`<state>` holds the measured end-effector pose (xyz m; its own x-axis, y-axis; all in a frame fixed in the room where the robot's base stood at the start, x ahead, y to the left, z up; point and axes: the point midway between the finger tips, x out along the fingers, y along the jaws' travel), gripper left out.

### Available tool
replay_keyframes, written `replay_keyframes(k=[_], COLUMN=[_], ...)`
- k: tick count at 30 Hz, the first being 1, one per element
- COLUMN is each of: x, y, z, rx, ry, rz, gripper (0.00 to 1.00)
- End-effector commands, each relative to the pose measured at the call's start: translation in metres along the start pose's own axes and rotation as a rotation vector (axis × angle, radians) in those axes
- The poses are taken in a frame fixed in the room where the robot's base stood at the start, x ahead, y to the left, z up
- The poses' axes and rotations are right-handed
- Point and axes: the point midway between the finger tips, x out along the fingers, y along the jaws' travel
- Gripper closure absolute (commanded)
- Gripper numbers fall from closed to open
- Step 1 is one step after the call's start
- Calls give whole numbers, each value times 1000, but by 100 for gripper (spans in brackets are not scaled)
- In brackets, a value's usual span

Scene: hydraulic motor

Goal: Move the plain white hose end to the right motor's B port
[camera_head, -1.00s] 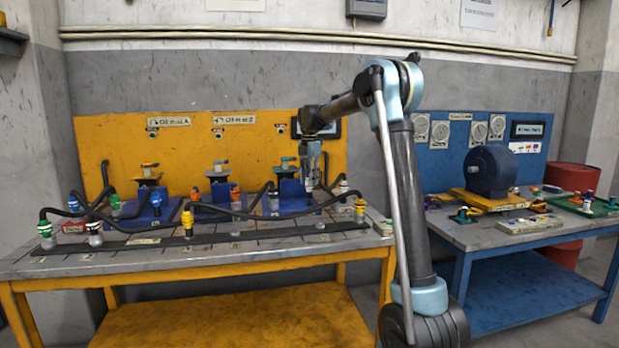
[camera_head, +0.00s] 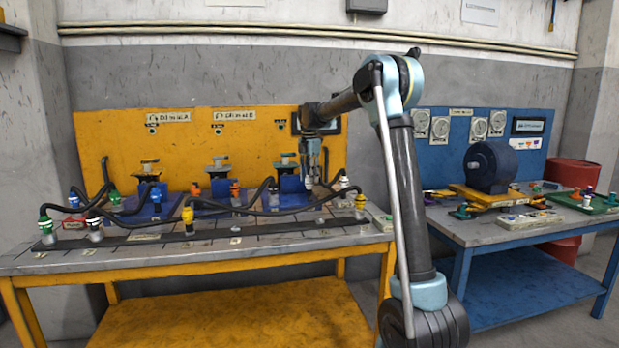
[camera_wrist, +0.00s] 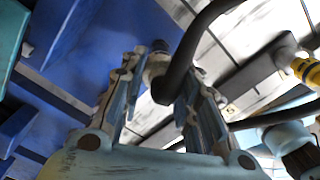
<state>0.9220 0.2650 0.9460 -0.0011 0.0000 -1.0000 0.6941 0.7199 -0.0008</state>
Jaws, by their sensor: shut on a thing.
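My gripper (camera_head: 312,180) is in front of the right motor (camera_head: 288,185), which stands on a blue base at the right of the yellow bench. In the wrist view my gripper (camera_wrist: 160,105) is closed around a pale hose end (camera_wrist: 157,65) with a black hose (camera_wrist: 188,55) running up from it. The held end is over or beside the blue base (camera_wrist: 115,45); I cannot tell whether it touches. The B port cannot be made out. Another white-topped end (camera_head: 343,182) stands just right of my gripper.
A yellow-collared hose end (camera_head: 360,203) stands at the rail's right end and shows in the wrist view (camera_wrist: 306,72). Black hoses (camera_head: 265,210) arch across the yellow bench (camera_head: 200,258). Two more motors (camera_head: 218,180) stand to the left. A blue bench (camera_head: 510,232) is at right.

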Motion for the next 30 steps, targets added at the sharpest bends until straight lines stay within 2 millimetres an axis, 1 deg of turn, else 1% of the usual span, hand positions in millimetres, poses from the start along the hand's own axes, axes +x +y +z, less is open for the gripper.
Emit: replay_keyframes(k=[10, 11, 12, 13, 14, 30], x=[12, 11, 11, 11, 11, 11], y=[0, 0, 0, 0, 0, 0], z=[0, 0, 0, 0, 0, 0], rx=[0, 0, 0, 0, 0, 0], ry=[0, 0, 0, 0, 0, 0], rz=[0, 0, 0, 0, 0, 0], gripper=[100, 66, 56, 50, 47, 47])
